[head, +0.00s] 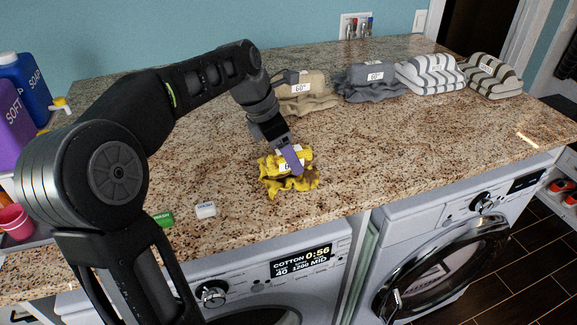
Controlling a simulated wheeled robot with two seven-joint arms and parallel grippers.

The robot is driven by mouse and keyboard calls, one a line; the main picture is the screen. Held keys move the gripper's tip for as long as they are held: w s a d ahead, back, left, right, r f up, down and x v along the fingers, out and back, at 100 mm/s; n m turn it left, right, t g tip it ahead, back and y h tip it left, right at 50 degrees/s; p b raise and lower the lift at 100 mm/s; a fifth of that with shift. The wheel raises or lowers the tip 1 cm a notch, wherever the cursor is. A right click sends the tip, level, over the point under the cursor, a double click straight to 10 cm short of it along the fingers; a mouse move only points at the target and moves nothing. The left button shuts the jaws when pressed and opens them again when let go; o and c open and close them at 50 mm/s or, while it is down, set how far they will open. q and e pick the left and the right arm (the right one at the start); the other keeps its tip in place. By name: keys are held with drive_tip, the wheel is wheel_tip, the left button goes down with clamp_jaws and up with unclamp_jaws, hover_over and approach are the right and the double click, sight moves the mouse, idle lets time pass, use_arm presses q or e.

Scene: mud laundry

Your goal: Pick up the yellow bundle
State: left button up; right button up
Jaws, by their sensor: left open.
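The yellow bundle (277,184) is a crumpled cloth with dark marks and a white label, lying on the speckled granite counter (400,180) near its middle. My left gripper (292,163) is open, directly at the bundle from above, and its purple-grey finger overlaps the bundle and part of the label. I cannot tell whether the finger touches the cloth. My right gripper is not in view.
A beige bundle (303,92), a grey bundle (368,84) and two striped bundles (430,74) (491,76) line the back. Small green (163,219) and white (205,210) blocks sit near the front edge. Soap containers (26,85) stand left. Washers are below.

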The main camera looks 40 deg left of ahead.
use_arm(q)
drive_tip(key=shift+c, duration=0.2)
clamp_jaws()
idle(0.7)
